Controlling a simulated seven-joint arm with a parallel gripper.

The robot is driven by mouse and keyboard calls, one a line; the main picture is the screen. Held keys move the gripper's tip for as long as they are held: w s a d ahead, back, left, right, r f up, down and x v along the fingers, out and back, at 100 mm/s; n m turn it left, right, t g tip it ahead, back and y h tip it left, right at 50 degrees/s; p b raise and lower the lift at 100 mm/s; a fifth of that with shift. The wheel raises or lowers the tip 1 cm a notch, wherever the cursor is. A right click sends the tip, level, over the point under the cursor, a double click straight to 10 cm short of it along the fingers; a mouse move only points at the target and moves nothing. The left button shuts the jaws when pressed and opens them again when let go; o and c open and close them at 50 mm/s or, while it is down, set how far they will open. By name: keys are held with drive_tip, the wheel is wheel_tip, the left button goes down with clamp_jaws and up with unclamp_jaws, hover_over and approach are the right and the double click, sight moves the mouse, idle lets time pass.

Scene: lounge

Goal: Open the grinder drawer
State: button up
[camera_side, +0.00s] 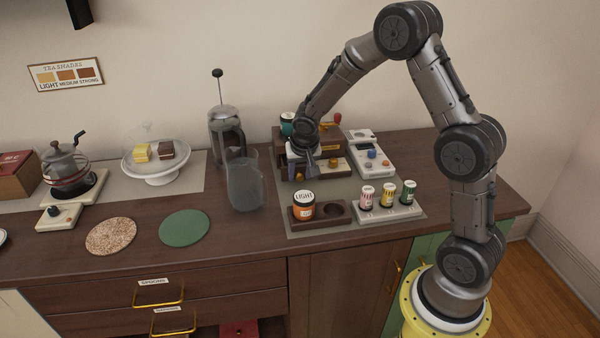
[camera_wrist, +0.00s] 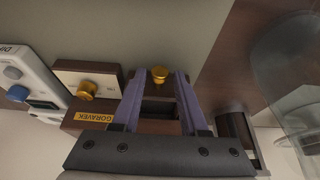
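The grinder (camera_side: 290,136) is a brown wooden box at the back of the counter. Its nameplate GORAVEK (camera_wrist: 93,117) shows in the wrist view. A small drawer with a gold knob (camera_wrist: 159,74) stands out from its front, with a dark hollow (camera_wrist: 160,108) behind the drawer front. My gripper (camera_wrist: 160,76) is open, its two purple fingers on either side of this knob with gaps to it. In the side view my gripper (camera_side: 302,165) is low at the grinder's front and hides part of it.
A second gold knob (camera_wrist: 86,90) sits on a cream front beside the drawer. A white device (camera_side: 368,157) stands right of the grinder. Ahead are a LIGHT jar (camera_side: 304,206) and a rack of small jars (camera_side: 388,212). A glass jug (camera_side: 244,183) stands left.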

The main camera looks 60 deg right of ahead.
drive_tip(key=shift+o, duration=0.7)
drive_tip(key=v, duration=1.4)
drive_tip(key=s+a+r+n+t, duration=0.1)
drive_tip(key=s+a+r+t, duration=0.3)
drive_tip(key=s+r, duration=0.5)
drive_tip(key=s+a+f+n+y, duration=0.1)
drive_tip(key=s+a+f+n, duration=0.1)
drive_tip(key=s, duration=0.5)
drive_tip(key=s+a+f+n+g+y, duration=0.1)
drive_tip(key=s+a+f+n+y, duration=0.1)
drive_tip(key=s+a+n, duration=0.2)
drive_tip(key=s+n, duration=0.2)
drive_tip(key=s, duration=0.1)
drive_tip(key=shift+s+a+g, duration=0.3)
drive_tip(key=shift+s+a, duration=0.05)
drive_tip(key=shift+s, duration=0.05)
